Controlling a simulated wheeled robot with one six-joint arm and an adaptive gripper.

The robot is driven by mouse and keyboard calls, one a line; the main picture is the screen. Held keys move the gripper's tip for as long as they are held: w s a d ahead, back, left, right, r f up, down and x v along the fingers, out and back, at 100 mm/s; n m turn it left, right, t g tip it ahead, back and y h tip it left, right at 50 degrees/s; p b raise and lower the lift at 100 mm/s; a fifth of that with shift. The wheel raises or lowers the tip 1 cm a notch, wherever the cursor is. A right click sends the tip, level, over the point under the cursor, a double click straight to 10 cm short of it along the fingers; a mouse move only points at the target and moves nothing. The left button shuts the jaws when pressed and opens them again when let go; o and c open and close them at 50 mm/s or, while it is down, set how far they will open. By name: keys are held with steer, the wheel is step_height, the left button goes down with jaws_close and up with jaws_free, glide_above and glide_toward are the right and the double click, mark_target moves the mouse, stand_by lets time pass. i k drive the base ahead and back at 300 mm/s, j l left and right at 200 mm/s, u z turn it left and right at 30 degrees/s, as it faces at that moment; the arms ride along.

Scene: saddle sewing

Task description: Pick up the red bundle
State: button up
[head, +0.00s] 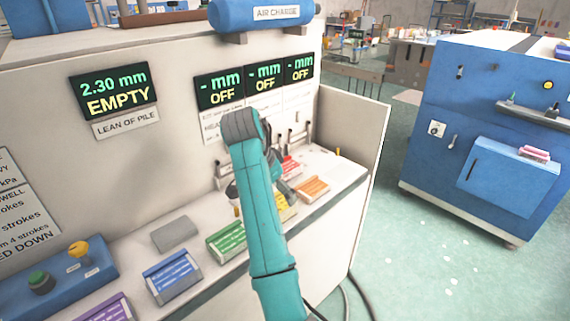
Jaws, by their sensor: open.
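A red bundle (290,166) lies on the white bench ledge, near the back wall and just right of my teal arm. It is small in view and partly hidden. My gripper (286,190) shows only in part as a grey shape beside and behind my arm, close to the red bundle and above the yellow one. My arm hides most of it, and its fingertips are hard to make out. It is open, and I see nothing held in it. I cannot tell whether it touches any bundle.
An orange bundle (312,188), a yellow bundle (286,208), a green bundle (227,240), a blue bundle (172,276) and a purple bundle (104,308) line the ledge. A grey block (174,234) lies behind. A white side panel (350,140) bounds the right end.

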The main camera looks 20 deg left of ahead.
mark_target(292, 167)
steer(key=i+j, duration=0.45)
steer(key=i, duration=0.25)
steer(key=i+l, duration=0.3)
steer(key=i, duration=0.15)
